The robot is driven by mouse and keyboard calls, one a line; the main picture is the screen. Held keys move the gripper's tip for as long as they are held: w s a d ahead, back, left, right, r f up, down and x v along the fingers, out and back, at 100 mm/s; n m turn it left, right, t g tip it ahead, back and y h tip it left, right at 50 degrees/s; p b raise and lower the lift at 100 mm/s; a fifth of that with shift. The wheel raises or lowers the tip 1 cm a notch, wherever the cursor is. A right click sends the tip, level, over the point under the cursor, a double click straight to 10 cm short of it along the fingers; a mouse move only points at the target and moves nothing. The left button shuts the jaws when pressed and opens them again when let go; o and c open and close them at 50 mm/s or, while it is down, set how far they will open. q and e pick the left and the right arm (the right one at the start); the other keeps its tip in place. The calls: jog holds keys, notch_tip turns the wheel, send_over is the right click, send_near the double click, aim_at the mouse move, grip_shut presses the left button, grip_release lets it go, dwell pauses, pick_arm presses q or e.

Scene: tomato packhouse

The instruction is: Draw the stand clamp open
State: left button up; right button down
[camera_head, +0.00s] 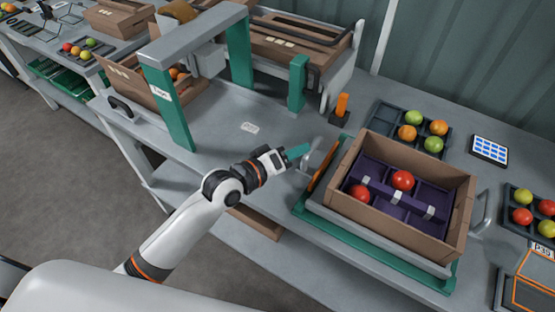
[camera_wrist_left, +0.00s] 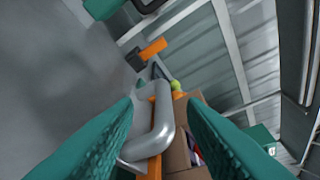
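The stand clamp has a grey U-shaped handle (camera_head: 306,165) and an orange bar (camera_head: 322,168) at the left end of a teal-edged stand (camera_head: 370,257). A cardboard box (camera_head: 388,233) with purple dividers and two red tomatoes sits in the stand. My left gripper (camera_head: 299,152) is at the handle. In the left wrist view the grey handle (camera_wrist_left: 163,122) shows between its two teal fingers (camera_wrist_left: 159,102), which stand apart with a gap at the right finger. The orange bar is behind the handle. My right gripper is not in view.
A tray of green and orange tomatoes (camera_head: 398,143) and a small tablet (camera_head: 489,150) lie behind the box. A second grey handle (camera_head: 484,215) is at the stand's right. A teal-legged frame (camera_head: 168,105) stands at left. Bare bench lies between.

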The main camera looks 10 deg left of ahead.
pick_arm(q)
jog(key=v, duration=0.6)
jog(key=shift+s+a, duration=0.1)
dwell(0.4)
